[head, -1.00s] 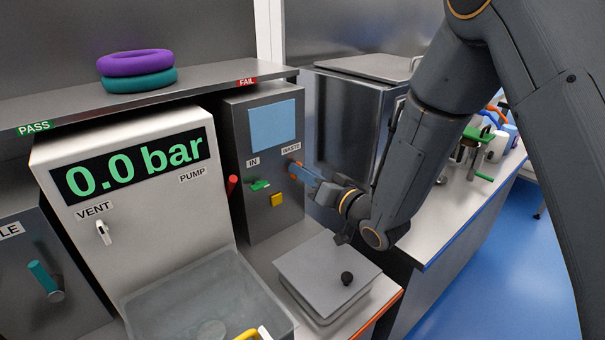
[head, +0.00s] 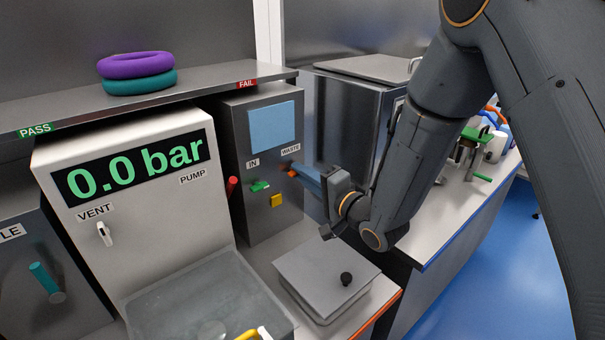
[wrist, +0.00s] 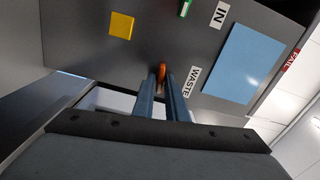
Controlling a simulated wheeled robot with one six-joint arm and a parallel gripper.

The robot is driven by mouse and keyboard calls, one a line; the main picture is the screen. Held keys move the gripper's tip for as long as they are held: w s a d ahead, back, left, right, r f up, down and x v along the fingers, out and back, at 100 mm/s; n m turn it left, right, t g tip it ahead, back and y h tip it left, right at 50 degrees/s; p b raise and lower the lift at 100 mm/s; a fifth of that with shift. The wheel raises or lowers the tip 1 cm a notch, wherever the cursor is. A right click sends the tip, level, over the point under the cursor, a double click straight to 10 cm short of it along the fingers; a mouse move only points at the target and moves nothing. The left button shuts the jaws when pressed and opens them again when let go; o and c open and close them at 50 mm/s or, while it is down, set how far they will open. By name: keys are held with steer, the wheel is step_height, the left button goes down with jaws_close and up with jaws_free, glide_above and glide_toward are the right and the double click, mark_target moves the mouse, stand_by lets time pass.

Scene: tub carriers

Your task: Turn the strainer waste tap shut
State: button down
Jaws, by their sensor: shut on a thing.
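The strainer is a dark grey box with a light blue panel (head: 273,127). Its waste tap, an orange handle (head: 293,174), sits under the WASTE label (head: 290,149). My gripper (head: 297,170) reaches it from the right. In the wrist view the orange handle (wrist: 162,72) lies between the tips of the two blue fingers (wrist: 161,80), and my gripper is shut on it. The fingers cover most of the handle, so its exact angle is hard to tell. The green IN tap (head: 260,186) is to its left, with a yellow square button (head: 277,200) below.
A grey lidded box (head: 325,268) with a black knob stands below my gripper. A clear tub (head: 210,300) is in front of the pump unit (head: 130,150), whose display reads 0.0 bar. A red handle (head: 232,186) sits left of the strainer. Purple and teal rings (head: 137,65) lie on the shelf.

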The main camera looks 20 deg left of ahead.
steer(key=shift+f+m, duration=0.1)
steer(key=shift+m, duration=0.7)
steer(key=c, duration=1.8)
jaws_free()
steer(key=shift+c, duration=0.2)
steer(key=b+v, duration=0.1)
steer(key=v, duration=0.7)
steer(key=shift+b, duration=0.4)
